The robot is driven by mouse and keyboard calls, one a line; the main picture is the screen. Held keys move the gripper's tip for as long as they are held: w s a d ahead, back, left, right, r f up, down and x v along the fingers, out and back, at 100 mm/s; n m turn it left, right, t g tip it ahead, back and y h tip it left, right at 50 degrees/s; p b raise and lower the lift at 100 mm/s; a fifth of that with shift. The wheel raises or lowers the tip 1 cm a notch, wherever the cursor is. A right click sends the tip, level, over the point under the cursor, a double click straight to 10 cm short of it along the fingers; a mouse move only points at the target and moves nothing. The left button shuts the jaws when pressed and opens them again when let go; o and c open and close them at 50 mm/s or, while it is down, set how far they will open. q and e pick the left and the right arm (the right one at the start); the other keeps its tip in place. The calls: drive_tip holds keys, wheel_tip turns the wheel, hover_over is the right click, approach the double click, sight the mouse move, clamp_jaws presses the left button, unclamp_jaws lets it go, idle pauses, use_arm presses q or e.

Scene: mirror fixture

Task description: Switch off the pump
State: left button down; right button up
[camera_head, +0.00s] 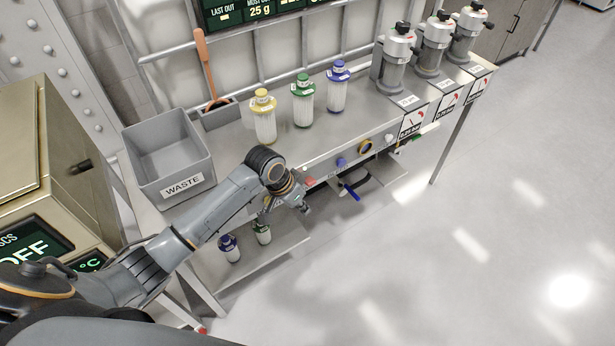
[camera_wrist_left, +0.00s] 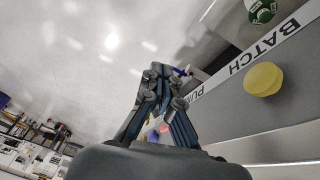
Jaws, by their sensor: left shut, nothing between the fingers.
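The label starting "PU" (camera_wrist_left: 196,94) is on the front edge panel of the bench in the left wrist view, partly hidden by my left gripper (camera_wrist_left: 165,72). A red button (camera_head: 309,182) shows on the bench front in the head view, close beside my left gripper (camera_head: 304,207). A small red patch (camera_wrist_left: 164,128) also shows between the finger links in the wrist view. The gripper is shut and empty; I cannot tell whether it touches the panel. A yellow button (camera_wrist_left: 263,79) sits beside the "BATCH" label (camera_wrist_left: 271,47). My right gripper is not in view.
On the bench stand yellow-, green- and blue-capped bottles (camera_head: 264,120), a grey WASTE bin (camera_head: 168,160) and grey dispensers (camera_head: 397,60) with gauges. A blue knob (camera_head: 341,162) and a ringed knob (camera_head: 366,146) are farther along the front. Bottles (camera_head: 229,247) stand on the lower shelf. The floor at right is clear.

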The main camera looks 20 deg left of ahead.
use_arm(q)
wheel_tip(320, 180, up, 9)
drive_tip(key=w+m, duration=0.2)
drive_tip(key=w, duration=0.1)
wheel_tip(320, 180, up, 10)
drive_tip(key=g, duration=0.1)
hover_over(311, 180)
drive_tip(key=s+a, duration=0.1)
drive_tip(key=a, duration=0.4)
drive_tip(key=shift+s+d+f, duration=0.15)
drive_tip(key=shift+s+d, duration=0.05)
drive_tip(key=x, duration=0.8)
drive_tip(key=s+x, duration=0.1)
drive_tip(key=x, duration=0.4)
drive_tip(key=shift+f, duration=0.1)
drive_tip(key=shift+s+d+f, duration=0.1)
drive_tip(key=shift+f, duration=0.3)
